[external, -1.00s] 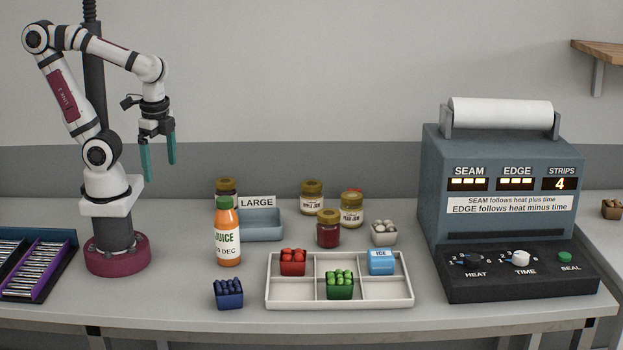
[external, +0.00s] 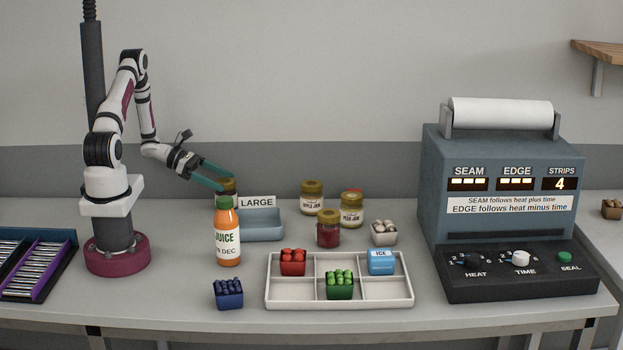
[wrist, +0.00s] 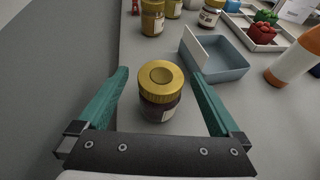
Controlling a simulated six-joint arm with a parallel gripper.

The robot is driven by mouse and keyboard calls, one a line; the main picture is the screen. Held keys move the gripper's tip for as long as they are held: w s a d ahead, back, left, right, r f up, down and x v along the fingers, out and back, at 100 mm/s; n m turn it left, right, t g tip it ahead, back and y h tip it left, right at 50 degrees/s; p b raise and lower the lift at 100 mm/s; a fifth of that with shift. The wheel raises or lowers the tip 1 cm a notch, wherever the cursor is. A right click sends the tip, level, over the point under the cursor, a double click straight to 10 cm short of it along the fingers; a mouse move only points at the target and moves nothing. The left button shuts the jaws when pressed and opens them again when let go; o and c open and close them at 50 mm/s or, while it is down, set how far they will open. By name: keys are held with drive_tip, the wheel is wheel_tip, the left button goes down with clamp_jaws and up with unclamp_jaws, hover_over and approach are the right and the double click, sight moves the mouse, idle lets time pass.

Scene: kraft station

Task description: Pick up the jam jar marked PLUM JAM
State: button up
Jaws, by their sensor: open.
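A dark jam jar with a gold lid (external: 226,185) stands upright behind the juice bottle, which hides most of it. In the wrist view this dark jar (wrist: 158,108) lies between my open fingers, with a strip of pale label on its right side; the writing cannot be read. My gripper (external: 227,183) reaches right and slightly down at the jar; in the wrist view my gripper (wrist: 159,73) has a finger on either side with gaps to the jar. Other gold-lidded jars stand to the right: two pale-labelled ones (external: 312,199) (external: 351,211) and a red one (external: 328,232).
The orange juice bottle (external: 228,240) stands just in front of the dark jar. A blue-grey tray marked LARGE (external: 262,232) is to its right. A white divided tray (external: 340,303) holds small punnets and an ice box. A blue punnet (external: 228,293) stands at the front.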

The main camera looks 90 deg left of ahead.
sight(234, 186)
drive_tip(key=x, duration=0.5)
drive_tip(key=shift+d+r, duration=0.1)
clamp_jaws()
